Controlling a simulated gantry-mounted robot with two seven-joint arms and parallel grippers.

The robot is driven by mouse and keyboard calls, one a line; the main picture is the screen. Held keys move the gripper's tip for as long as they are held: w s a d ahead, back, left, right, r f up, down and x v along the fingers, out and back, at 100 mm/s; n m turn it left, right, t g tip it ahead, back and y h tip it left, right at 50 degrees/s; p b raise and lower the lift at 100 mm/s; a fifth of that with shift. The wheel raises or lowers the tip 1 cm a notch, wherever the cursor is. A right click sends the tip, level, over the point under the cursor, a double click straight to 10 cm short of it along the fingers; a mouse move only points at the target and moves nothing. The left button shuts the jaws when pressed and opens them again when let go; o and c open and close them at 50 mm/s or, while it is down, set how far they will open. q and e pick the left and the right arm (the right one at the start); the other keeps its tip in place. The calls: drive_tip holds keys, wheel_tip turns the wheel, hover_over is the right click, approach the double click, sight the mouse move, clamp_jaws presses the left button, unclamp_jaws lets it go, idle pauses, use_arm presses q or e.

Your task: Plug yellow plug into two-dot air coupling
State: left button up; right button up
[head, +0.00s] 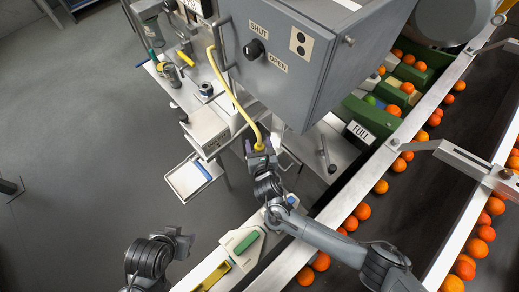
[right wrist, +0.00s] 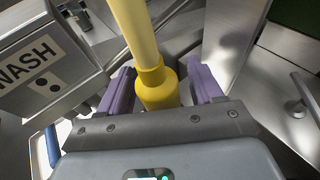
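The yellow plug (head: 259,146) is at the lower end of a yellow hose (head: 233,95) that hangs down in front of the grey cabinet. In the right wrist view the plug (right wrist: 157,88) is between the purple fingers of my right gripper (right wrist: 162,92). The fingers stand on both sides of it, with a visible gap at least on the right, so they look open around it. My left gripper (head: 180,241) is low at the left, away from the plug; its fingers are unclear.
The grey cabinet (head: 275,75) has a SHUT/OPEN knob (head: 254,49). A box marked WASH (right wrist: 38,72) with dark dots is left of my right gripper. A tray (head: 184,184) juts out below it. A conveyor (head: 455,140) with oranges runs along the right. The left floor is clear.

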drive_tip(key=c, duration=1)
wheel_tip(320, 180, up, 10)
drive_tip(key=p, duration=0.4)
drive_tip(key=shift+p, duration=0.4)
drive_tip(key=shift+c, duration=0.2)
drive_tip(key=shift+r, duration=0.15)
